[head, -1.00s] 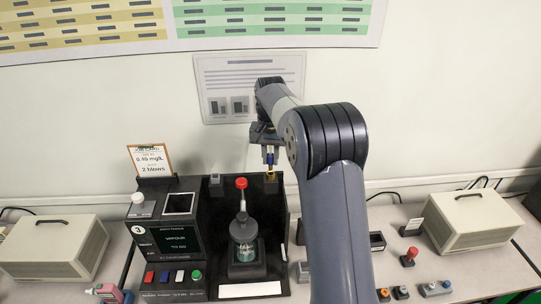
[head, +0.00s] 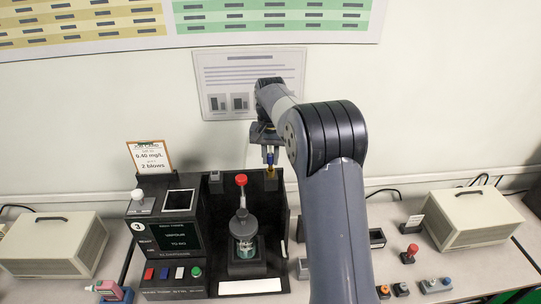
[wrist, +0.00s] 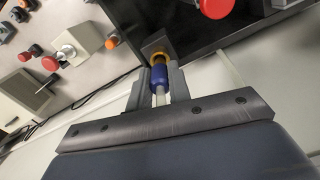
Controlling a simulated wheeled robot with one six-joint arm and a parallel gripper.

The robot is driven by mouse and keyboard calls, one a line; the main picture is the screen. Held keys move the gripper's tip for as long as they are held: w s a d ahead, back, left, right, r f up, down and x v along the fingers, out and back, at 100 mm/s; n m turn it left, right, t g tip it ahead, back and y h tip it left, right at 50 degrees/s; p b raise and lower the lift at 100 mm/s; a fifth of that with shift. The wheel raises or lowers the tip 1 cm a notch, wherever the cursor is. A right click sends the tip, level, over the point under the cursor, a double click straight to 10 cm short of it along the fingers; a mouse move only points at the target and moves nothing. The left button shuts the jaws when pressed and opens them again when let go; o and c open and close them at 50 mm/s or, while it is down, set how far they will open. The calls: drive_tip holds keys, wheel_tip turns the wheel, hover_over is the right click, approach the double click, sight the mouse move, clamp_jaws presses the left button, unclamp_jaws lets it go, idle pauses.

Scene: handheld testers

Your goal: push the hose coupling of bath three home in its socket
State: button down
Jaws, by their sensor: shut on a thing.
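The bath unit marked 3 (head: 146,274) is a black housing with a screen and coloured buttons. A brass-coloured socket (head: 270,174) sits at its back right corner; it also shows in the wrist view (wrist: 158,58). My gripper (wrist: 159,84) is shut on the blue hose coupling (wrist: 159,77), with a finger on each side. A pale hose runs back from the coupling between the fingers. In the head view the coupling (head: 270,157) is upright above the socket, in line with it. In the wrist view its front end meets the brass ring; I cannot tell how deep it sits.
A card (head: 150,157) stands on the unit's back left. Beige boxes (head: 55,245) and (head: 470,228) flank it. Small knobs and switches (head: 408,254) lie to the right, beyond my arm.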

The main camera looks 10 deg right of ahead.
drive_tip(key=shift+f+b, duration=0.55)
drive_tip(key=shift+f, duration=0.7)
drive_tip(key=c, duration=1.2)
unclamp_jaws()
drive_tip(key=shift+c, duration=0.2)
drive_tip(key=shift+r, duration=0.1)
wheel_tip(320, 180, up, 11)
drive_tip(key=shift+f+b, duration=0.15)
drive_tip(key=shift+b, duration=0.3)
drive_tip(key=shift+f, duration=0.1)
wheel_tip(320, 180, down, 10)
drive_tip(key=shift+r+p, duration=0.15)
drive_tip(key=shift+p, duration=0.55)
